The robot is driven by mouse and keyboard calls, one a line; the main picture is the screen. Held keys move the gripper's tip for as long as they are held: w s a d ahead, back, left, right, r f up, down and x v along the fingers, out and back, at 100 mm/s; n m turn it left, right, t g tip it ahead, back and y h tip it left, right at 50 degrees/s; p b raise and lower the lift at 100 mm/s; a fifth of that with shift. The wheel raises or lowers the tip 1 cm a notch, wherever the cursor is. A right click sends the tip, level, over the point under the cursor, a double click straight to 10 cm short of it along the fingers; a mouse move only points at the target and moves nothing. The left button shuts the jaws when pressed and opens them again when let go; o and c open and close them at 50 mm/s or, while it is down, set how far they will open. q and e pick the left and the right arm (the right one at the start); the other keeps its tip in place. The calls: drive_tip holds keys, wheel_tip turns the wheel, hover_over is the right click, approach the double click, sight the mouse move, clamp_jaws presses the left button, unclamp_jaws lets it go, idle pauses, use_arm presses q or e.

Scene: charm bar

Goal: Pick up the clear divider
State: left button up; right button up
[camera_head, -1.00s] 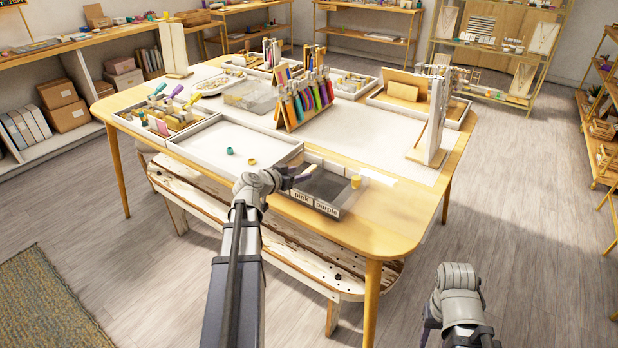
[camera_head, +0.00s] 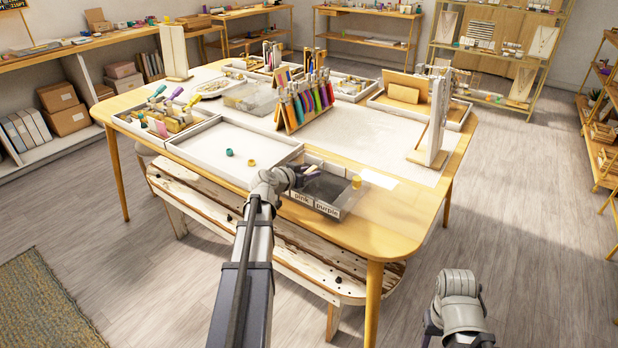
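A grey compartment tray (camera_head: 322,190) with "pink" and "purple" labels on its front sits at the table's front edge. A see-through panel (camera_head: 350,200) shows at its right end. I cannot tell whether this is the clear divider, and no other clear divider stands out. My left gripper (camera_head: 308,171) is over the tray's left back part, its fingers pointing right. It is too small to tell whether it is open or touches anything. My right gripper (camera_head: 431,328) is low at the bottom right, away from the table, its fingers mostly hidden.
A white tray (camera_head: 205,157) left of the compartment tray holds a teal and a yellow piece. A yellow piece (camera_head: 356,182) sits at the compartment tray's right back. A rack of coloured tassels (camera_head: 305,103) and a white display stand (camera_head: 436,125) stand behind. Bare tabletop lies to the right.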

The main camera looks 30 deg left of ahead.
sight(309, 171)
use_arm(q)
clamp_jaws()
drive_tip(key=shift+r, duration=0.1)
idle(0.4)
wheel_tip(309, 171, up, 10)
drive_tip(key=p, duration=1)
